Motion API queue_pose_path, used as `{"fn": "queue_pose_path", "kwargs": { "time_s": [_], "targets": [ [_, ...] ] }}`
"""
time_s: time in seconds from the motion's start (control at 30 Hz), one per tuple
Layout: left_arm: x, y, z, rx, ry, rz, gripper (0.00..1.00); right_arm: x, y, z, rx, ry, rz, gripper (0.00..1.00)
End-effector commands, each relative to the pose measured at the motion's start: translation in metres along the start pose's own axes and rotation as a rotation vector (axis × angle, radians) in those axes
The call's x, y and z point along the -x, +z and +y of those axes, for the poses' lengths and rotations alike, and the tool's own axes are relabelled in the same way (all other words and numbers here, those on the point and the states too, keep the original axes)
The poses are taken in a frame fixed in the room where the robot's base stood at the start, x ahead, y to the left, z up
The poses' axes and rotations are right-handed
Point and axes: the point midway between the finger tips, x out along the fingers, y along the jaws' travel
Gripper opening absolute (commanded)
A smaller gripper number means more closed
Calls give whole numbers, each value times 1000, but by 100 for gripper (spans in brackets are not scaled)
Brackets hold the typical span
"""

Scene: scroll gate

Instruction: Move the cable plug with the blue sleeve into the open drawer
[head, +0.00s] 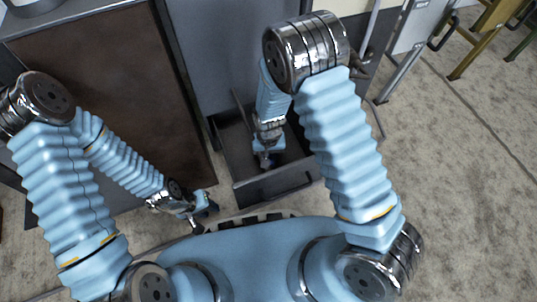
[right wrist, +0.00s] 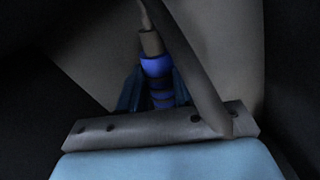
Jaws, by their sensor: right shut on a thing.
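The cable plug with the blue sleeve (right wrist: 156,68) is between the fingers of my right gripper (right wrist: 153,88) in the right wrist view. Its sleeve is blue, with a tan part above it and a cable running up and across the view. In the head view my right gripper (head: 266,158) reaches down inside the open drawer (head: 275,186), and the plug is too small to make out clearly there. The drawer is dark grey and pulled out from the cabinet. My left gripper (head: 203,212) hangs low at the left of the drawer, apart from it; its fingers are unclear.
A brown cabinet panel (head: 110,100) stands left of the drawer. A grey cabinet front (head: 215,60) rises behind it. Chairs or stools with metal legs (head: 400,65) stand at the upper right. The floor (head: 450,190) on the right is clear.

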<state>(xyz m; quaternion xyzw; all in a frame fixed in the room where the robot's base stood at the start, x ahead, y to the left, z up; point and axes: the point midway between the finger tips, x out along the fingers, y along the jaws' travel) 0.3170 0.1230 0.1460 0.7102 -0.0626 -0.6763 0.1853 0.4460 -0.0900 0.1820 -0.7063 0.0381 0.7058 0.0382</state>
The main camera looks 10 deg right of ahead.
Motion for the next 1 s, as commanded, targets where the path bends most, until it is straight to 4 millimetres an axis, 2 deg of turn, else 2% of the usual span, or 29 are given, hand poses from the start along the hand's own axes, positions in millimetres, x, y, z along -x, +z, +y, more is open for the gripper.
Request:
{"fn": "queue_pose_path", "kwargs": {
  "time_s": [0.03, 0.13, 0.47, 0.5, 0.63, 0.67, 1.0],
  "targets": [
    [-7, 0, -3, 0, 0, 1, 32, -8, 0, 0, 0, 0, 0, 0],
    [-11, 0, -4, 1, 0, 2, 32, -14, 0, 0, 0, 0, 0, 0],
    [-11, 0, -4, 1, 0, 3, 32, -15, 0, 0, 0, 0, 0, 0],
    [-11, 0, -4, 1, 0, 3, 32, -15, 0, 0, 0, 0, 0, 39],
    [-11, 0, -4, 1, 0, 3, 32, -15, 0, 0, 0, 0, 0, 59],
    [-11, 0, -4, 1, 0, 3, 32, -15, 0, 0, 0, 0, 0, 62],
    [-9, 0, -4, 1, 0, 3, 32, -10, 0, 0, 0, 0, 0, 62]
  ]
}}
